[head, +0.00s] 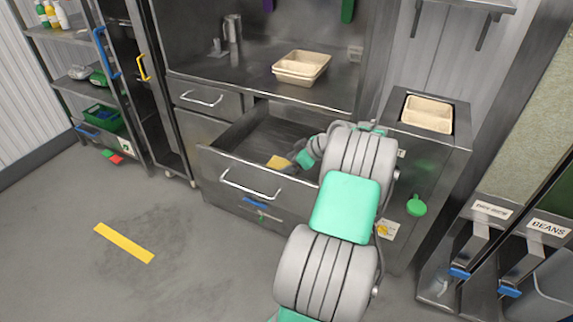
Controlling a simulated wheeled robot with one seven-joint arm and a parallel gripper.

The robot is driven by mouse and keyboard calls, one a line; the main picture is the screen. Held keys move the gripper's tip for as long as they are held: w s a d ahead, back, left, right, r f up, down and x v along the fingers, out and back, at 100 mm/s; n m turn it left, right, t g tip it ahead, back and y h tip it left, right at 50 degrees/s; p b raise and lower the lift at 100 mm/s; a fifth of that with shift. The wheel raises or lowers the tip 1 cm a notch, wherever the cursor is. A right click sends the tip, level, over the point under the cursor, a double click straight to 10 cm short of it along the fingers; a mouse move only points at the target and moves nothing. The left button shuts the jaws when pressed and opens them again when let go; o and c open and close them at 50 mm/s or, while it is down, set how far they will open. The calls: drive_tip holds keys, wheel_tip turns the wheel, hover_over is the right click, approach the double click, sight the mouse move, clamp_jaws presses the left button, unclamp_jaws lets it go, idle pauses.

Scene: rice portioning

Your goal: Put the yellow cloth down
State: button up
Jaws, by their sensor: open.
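The yellow cloth (278,162) lies inside the open drawer (222,148), toward its front. It shows as a small flat yellow patch. My gripper (296,158) reaches into the drawer just right of the cloth and is open. The fingertips are small and dark here, and I cannot tell whether they touch the cloth. My arm covers the right part of the drawer.
Beige trays (301,66) stand on the steel counter (240,75) above the drawer. Another beige tray (428,113) sits in the steel cabinet top at right. Dispensers with blue handles (459,273) stand at far right. Open floor lies at left, with a yellow strip (124,243).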

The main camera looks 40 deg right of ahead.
drive_tip(key=shift+s+d+r, duration=0.1)
drive_tip(key=shift+s+r, duration=0.1)
drive_tip(key=shift+r, duration=0.2)
drive_tip(key=p+v, duration=0.1)
drive_tip(key=v, duration=1)
drive_tip(key=shift+s, duration=0.2)
drive_tip(key=shift+r, duration=0.1)
